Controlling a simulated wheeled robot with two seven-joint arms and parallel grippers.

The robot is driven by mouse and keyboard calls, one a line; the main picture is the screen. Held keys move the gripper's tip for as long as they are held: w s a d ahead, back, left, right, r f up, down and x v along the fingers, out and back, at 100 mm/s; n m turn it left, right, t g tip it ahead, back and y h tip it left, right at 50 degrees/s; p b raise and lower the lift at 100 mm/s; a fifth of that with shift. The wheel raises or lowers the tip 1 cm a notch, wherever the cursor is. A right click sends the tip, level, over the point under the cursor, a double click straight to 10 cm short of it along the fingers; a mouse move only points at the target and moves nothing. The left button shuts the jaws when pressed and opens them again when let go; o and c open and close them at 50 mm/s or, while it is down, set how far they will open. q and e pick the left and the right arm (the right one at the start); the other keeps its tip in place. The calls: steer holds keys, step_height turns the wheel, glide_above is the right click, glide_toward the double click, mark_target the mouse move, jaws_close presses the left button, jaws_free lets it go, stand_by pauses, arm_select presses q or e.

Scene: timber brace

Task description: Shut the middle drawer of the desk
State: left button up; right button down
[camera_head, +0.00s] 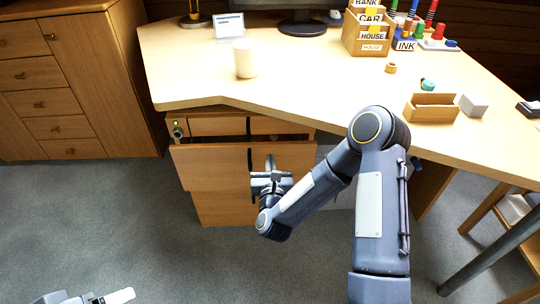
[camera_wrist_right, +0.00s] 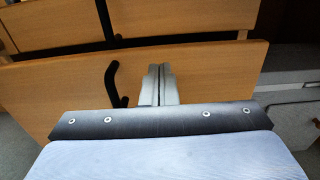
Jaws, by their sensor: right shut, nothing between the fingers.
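The desk's middle drawer (camera_head: 208,168) stands pulled out, with a dark gap showing above its wooden front. Its front also fills much of the right wrist view (camera_wrist_right: 60,85), with a black curved handle (camera_wrist_right: 113,84) on it. My right gripper (camera_head: 270,164) is in front of the drawer front, just right of the handle. In the right wrist view its fingers (camera_wrist_right: 160,84) are together and empty, close to the wood; I cannot tell if they touch it. My left gripper (camera_head: 112,297) shows only partly at the bottom left edge, away from the desk.
The upper drawer (camera_head: 215,126) has a green-ended knob or key at its left. The desktop (camera_head: 310,85) above holds a cup (camera_head: 245,58), an open wooden box (camera_head: 432,108) and labelled boxes (camera_head: 368,34). A wooden cabinet (camera_head: 100,70) stands left. Grey floor (camera_head: 120,210) is clear in front.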

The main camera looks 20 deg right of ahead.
mark_target(270, 147)
steer(key=shift+x, duration=1.5)
steer(key=b+x, duration=0.4)
steer(key=shift+w+d+f, duration=0.15)
steer(key=shift+w+f, duration=0.05)
steer(key=shift+w, duration=0.2)
steer(key=shift+r, duration=0.35)
